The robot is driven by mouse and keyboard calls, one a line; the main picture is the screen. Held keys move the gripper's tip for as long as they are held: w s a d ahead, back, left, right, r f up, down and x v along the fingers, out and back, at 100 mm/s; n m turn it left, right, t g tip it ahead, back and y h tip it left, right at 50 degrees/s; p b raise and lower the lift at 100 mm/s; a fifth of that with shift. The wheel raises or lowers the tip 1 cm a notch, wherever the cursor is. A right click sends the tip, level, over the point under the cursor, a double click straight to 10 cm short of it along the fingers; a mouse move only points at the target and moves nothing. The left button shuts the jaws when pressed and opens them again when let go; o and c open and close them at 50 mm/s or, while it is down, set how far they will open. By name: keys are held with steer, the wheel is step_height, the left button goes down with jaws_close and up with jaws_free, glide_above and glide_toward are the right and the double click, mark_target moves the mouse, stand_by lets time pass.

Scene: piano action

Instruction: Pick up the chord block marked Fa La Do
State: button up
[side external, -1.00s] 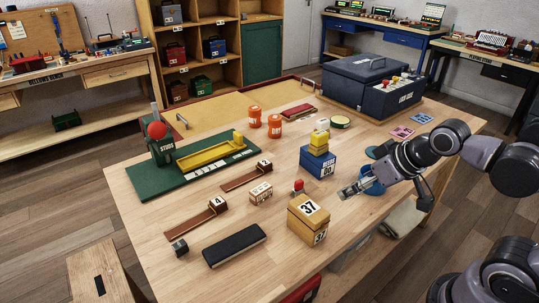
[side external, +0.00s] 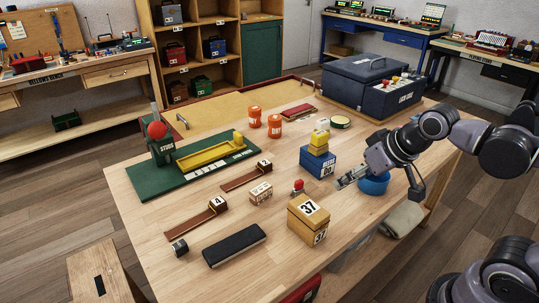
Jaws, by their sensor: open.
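I cannot read Fa La Do on any block at this size. My gripper (side external: 343,182) is open and empty above the right part of the table. It is to the right of the small block and well apart from it. A wooden box marked 37 (side external: 308,219) stands below and left of my gripper. A blue box with a yellow top (side external: 318,160) stands just left of and behind it.
A blue round bowl (side external: 373,184) is beside my gripper. A small red-topped piece (side external: 298,187) stands between the gripper and the pale block. A black pad (side external: 234,245), a green stand with a yellow tray (side external: 214,152) and orange canisters (side external: 274,126) are also on the table (side external: 160,215).

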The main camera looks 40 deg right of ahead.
steer(key=w+a+r+m+g, duration=0.1)
steer(key=w+r+m+g, duration=0.2)
steer(key=w, duration=0.5)
steer(key=m+g, duration=0.4)
steer(key=m, duration=0.9)
glide_above(261, 188)
steer(key=f, duration=1.6)
steer(key=shift+w+a, duration=0.2)
steer(key=shift+a, duration=0.1)
steer(key=shift+s+d+f, duration=0.1)
steer(key=shift+s+f, duration=0.05)
steer(key=shift+f, duration=1.25)
steer(key=shift+s+d+f, duration=0.1)
steer(key=shift+f, duration=1.3)
jaws_close()
